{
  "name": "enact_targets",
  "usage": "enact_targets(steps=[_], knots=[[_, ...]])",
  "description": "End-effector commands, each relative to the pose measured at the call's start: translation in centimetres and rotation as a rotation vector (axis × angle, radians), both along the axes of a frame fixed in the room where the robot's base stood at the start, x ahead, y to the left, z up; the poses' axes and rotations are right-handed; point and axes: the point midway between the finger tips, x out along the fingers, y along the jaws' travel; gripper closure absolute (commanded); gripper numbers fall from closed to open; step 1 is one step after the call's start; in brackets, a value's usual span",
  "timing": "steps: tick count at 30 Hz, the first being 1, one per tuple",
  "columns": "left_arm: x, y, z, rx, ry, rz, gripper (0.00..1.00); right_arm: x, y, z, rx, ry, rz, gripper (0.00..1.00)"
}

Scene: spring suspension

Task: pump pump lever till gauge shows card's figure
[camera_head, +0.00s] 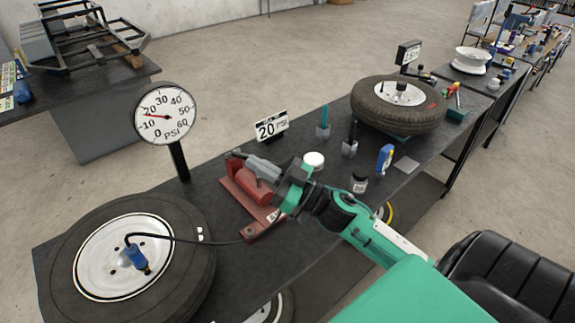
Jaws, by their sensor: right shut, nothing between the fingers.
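The round white gauge (165,113) stands on a dark post at the left. Its red needle points left, near the 20 mark and seemingly a little under it. The white card (271,126) reads 20 PSI. The red pump (247,190) lies on the table, and a black hose runs from it to the tyre (190,275) at the front left. My right gripper (243,157) is shut and empty, just over the pump's far end. It hides part of the pump, and I cannot tell the lever from the gripper or whether they touch. My left gripper is out of view.
A second tyre (398,106) lies at the table's back right. A white-lidded jar (313,162), a dark jar (358,183), a blue bottle (384,158) and tool holders stand near my right arm. The table between gauge and card is clear.

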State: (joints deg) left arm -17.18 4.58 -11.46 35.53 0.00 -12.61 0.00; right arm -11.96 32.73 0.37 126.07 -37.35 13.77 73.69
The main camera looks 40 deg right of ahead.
Motion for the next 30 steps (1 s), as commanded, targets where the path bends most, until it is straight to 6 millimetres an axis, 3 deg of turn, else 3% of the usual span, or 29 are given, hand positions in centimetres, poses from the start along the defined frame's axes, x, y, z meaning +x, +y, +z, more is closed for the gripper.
enact_targets(steps=[6,12,18,30], knots=[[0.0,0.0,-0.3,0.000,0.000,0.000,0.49,-1.9,-5.9,-3.1,0.006,0.115,-0.265,1.00],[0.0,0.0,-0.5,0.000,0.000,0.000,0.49,-3.7,-9.6,-5.2,-0.022,0.210,-0.426,1.00],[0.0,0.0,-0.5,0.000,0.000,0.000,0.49,-4.6,-11.1,-6.1,-0.038,0.255,-0.488,1.00],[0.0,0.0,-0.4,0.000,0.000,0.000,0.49,-4.5,-11.2,-6.1,-0.040,0.257,-0.491,1.00]])
